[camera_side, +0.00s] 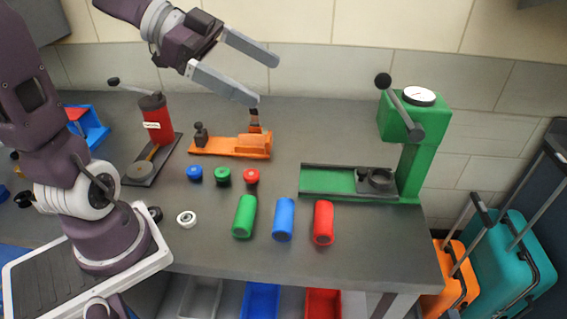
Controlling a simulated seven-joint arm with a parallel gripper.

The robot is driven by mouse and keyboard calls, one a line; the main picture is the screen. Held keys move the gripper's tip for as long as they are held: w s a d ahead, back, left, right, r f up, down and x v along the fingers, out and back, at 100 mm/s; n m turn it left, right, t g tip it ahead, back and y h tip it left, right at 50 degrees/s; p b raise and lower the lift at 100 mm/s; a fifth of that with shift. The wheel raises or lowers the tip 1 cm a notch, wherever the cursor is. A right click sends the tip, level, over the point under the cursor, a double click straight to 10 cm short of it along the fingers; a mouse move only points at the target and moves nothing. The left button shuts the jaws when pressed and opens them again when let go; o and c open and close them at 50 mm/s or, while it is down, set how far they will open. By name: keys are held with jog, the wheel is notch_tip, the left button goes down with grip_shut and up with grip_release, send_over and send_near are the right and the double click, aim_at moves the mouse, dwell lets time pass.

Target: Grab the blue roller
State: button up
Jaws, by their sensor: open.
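The blue roller (284,219) lies on the grey table near its front edge, with its round end toward the camera. A green roller (244,216) lies to its left and a red roller (323,223) to its right, with small gaps between them. My gripper (266,82) is open and empty, raised above the back of the table. Its two grey fingers are spread wide and point to the right. It is above and behind the rollers and touches none of them.
Small blue (194,173), green (223,176) and red (251,176) caps stand behind the rollers. A white ring (187,219) lies to the left. An orange fixture (230,146) is behind, a red press (156,118) at left, a green press (413,130) at right. Bins sit below the table.

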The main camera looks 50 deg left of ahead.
notch_tip(320, 180, down, 3)
jog(key=s+g, duration=0.1)
jog(key=s, duration=0.1)
send_near(281, 212)
jog(key=shift+w+d+f+h, duration=0.15)
jog(key=shift+w+d+f, duration=0.2)
jog(key=shift+d+f, duration=0.2)
jog(key=shift+w+d+f+h, duration=0.15)
jog(key=shift+w+d+f, duration=0.3)
jog(key=shift+d, duration=0.2)
jog(key=x, duration=0.7)
jog(key=shift+w+d+f, duration=0.1)
jog(key=shift+w, duration=0.05)
jog(key=c, duration=1.4)
